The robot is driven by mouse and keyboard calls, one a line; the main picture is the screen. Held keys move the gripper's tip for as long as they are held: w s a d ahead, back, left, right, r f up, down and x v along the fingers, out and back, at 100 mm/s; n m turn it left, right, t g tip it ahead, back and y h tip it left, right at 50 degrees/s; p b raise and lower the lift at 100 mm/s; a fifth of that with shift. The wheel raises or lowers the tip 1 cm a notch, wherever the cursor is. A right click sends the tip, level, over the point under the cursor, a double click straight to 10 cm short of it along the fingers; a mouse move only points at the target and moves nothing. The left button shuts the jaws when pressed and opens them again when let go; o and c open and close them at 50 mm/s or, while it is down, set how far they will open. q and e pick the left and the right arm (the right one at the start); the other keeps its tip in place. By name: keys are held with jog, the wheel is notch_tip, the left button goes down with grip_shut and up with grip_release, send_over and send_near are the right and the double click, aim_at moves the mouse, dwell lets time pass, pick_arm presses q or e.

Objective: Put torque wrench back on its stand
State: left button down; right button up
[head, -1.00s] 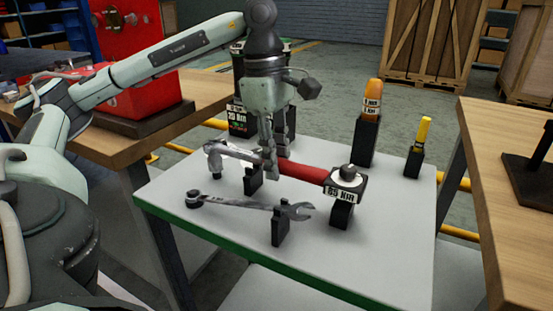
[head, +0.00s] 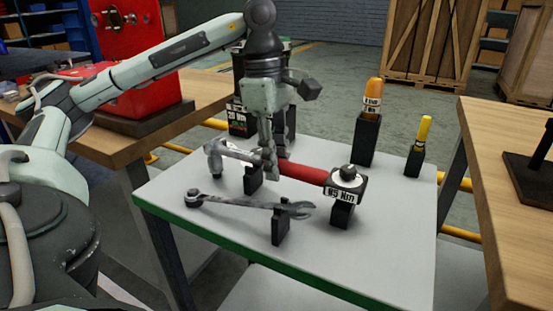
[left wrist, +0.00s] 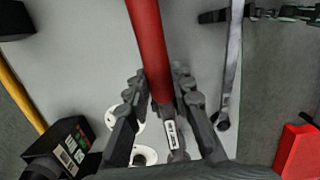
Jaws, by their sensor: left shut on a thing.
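The torque wrench has a red handle (head: 302,172) and a metal head (head: 215,150) at the left. It lies level across two short black stand posts, a left one (head: 253,184) and a right one (head: 342,215); I cannot tell whether it rests on them or hovers just above. My left gripper (head: 271,170) points down and is shut on the wrench where the red handle meets the metal shaft. In the left wrist view the red handle (left wrist: 150,40) runs between the fingers (left wrist: 160,100). The right gripper is not in view.
A combination spanner (head: 240,204) lies in front on its own black holder (head: 280,228). An orange-handled tool (head: 373,95) and a yellow-handled one (head: 424,130) stand in holders behind. A dark device (head: 238,120) stands behind my gripper. The white table top's right front is clear.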

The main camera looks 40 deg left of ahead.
pick_arm(q)
jog(key=shift+f+b, duration=0.7)
jog(key=shift+f, duration=0.1)
jog(key=c, duration=1.2)
grip_release()
jog(key=shift+s+a+r, duration=0.1)
jog(key=shift+a+r, duration=0.15)
jog(key=shift+r, duration=1.75)
jog(key=shift+s+a+r, duration=0.1)
jog(key=shift+a+r, duration=0.1)
jog(key=shift+r, duration=1.8)
jog(key=shift+a+r, duration=0.25)
jog(key=shift+r, duration=1.75)
